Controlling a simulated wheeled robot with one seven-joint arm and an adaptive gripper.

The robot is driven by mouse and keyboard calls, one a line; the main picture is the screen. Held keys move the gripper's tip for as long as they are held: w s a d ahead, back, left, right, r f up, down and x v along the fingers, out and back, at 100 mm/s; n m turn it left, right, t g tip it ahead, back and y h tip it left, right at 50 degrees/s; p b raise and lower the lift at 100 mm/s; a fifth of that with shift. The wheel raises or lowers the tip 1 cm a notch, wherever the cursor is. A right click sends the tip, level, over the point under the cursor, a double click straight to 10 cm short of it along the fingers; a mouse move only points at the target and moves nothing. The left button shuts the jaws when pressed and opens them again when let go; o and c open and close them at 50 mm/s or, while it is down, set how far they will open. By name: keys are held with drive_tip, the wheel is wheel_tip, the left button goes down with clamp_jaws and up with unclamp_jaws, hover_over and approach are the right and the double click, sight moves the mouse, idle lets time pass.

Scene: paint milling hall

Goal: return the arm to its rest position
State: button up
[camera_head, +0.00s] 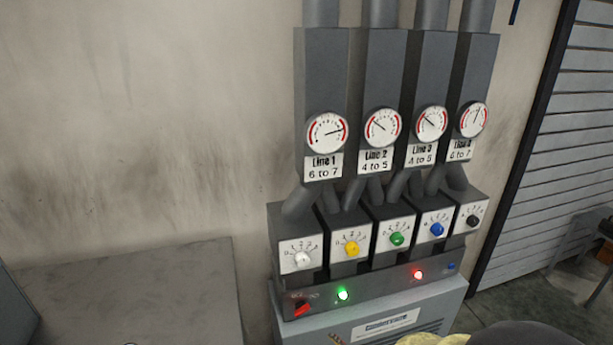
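My gripper is not in view, so its opening and anything in it cannot be seen. A dark grey rounded shape (540,334) rises from the bottom edge at the right. I cannot tell whether it is part of my arm. A pale yellow shape (427,340) is cut off by the bottom edge just left of it, and I cannot tell what it is.
A control cabinet (395,320) stands against the wall with dial gauges (381,128), coloured knobs (397,239), a red switch (302,310) and lit green and red lamps. A grey flat surface (135,295) is lower left. A slatted shutter (555,150) is right.

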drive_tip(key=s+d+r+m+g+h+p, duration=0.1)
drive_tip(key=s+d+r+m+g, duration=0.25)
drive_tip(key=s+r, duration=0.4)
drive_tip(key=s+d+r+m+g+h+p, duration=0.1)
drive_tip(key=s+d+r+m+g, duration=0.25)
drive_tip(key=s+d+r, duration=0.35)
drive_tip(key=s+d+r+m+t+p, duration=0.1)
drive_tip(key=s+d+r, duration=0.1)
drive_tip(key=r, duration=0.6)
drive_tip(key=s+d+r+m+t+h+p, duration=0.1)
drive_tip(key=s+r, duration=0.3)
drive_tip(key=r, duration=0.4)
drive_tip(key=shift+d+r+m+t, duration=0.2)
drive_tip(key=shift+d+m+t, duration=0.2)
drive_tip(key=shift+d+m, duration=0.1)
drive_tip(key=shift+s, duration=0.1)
